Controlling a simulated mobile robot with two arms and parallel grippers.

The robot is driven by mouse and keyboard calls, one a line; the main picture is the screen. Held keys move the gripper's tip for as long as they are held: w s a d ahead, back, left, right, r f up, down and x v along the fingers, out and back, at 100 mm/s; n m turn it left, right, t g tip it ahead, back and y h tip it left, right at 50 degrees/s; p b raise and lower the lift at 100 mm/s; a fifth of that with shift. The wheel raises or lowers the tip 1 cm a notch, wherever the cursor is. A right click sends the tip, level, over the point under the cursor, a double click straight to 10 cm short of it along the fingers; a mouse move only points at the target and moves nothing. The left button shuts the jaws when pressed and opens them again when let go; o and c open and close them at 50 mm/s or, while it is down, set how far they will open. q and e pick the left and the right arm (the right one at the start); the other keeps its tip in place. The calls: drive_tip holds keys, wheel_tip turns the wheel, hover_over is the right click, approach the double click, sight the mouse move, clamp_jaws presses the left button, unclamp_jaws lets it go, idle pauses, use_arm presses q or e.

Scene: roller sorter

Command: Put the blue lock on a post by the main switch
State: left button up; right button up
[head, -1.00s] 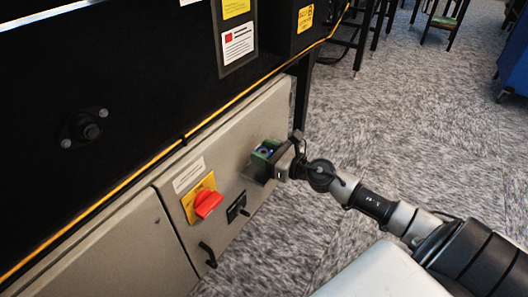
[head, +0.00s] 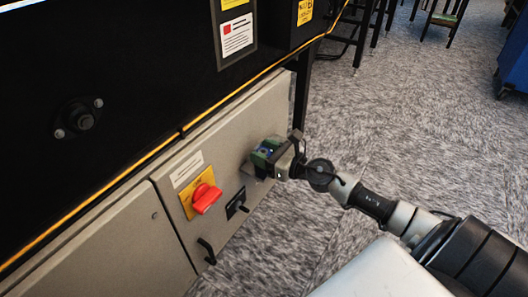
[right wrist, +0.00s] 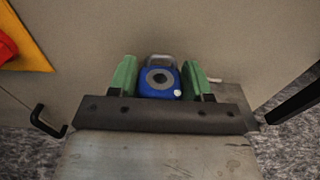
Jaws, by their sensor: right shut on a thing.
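The blue lock (right wrist: 159,82) sits between the green fingers of my right gripper (right wrist: 165,78), with its grey shackle pointing up toward the grey cabinet panel. In the head view my right gripper (head: 266,153) is shut on the lock (head: 265,151), close to the panel, right of and above the main switch. The main switch (head: 205,197) is a red knob on a yellow plate; its edge shows at the left in the right wrist view (right wrist: 7,48). A small pale peg-like piece (right wrist: 215,80) shows beside the right finger. Whether the shackle touches anything is unclear. My left gripper is not in view.
A black fitting (head: 237,203) is on the panel right of the switch, and a black handle (head: 207,252) is below. A black machine body (head: 130,70) with a yellow cable overhangs the cabinet (head: 125,248). Carpet floor (head: 400,120) is open at the right.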

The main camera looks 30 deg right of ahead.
drive_tip(key=shift+f, duration=0.15)
idle(0.6)
drive_tip(key=o, duration=1)
drive_tip(key=shift+f, duration=0.1)
drive_tip(key=shift+o, duration=0.2)
drive_tip(key=shift+s+d, duration=0.15)
drive_tip(key=shift+s, duration=0.25)
drive_tip(key=v, duration=1)
